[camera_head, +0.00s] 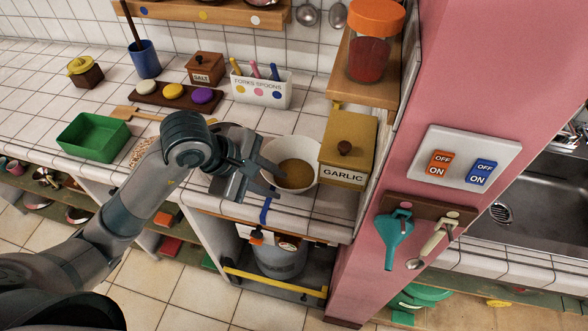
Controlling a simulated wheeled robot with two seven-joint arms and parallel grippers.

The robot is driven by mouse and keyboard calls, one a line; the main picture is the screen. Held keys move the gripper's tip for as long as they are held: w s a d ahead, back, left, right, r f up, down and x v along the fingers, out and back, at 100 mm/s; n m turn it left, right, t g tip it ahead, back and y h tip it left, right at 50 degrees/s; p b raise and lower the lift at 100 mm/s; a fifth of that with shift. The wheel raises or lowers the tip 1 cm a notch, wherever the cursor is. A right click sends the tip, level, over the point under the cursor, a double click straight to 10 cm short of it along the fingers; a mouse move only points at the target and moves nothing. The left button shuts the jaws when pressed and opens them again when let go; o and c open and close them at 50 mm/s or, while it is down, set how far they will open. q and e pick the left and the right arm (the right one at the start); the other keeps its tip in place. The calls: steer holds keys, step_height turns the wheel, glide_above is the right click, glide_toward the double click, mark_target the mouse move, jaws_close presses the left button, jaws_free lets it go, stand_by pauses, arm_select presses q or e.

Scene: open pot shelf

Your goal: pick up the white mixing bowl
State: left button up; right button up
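The white mixing bowl (303,146) stands upright on the tiled counter, left of the yellow garlic box. Something brownish shows in its bottom. My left gripper (267,165) comes in from the left and is at the bowl's left rim, with its fingers apart. The fingertips overlap the rim in this view; I cannot tell whether they touch it. Part of the bowl's left side is hidden behind the fingers. My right gripper is not in view.
The garlic box (347,150) stands close to the bowl's right side, beside the pink wall (480,60). A white forks and spoons holder (262,90) stands behind. A green tray (94,137) is at the left. A wooden shelf with a red jar (371,55) overhangs at the right.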

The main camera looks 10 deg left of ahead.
mark_target(284, 188)
arm_select(q)
steer(key=shift+w+d+f+p, duration=0.2)
steer(key=shift+d+f+p, duration=0.1)
steer(key=shift+f+p, duration=0.25)
steer(key=p+x, duration=0.1)
steer(key=x, duration=0.2)
steer(key=shift+w+d+f, duration=0.15)
steer(key=shift+w+f, duration=0.1)
steer(key=shift+f, duration=0.15)
jaws_close()
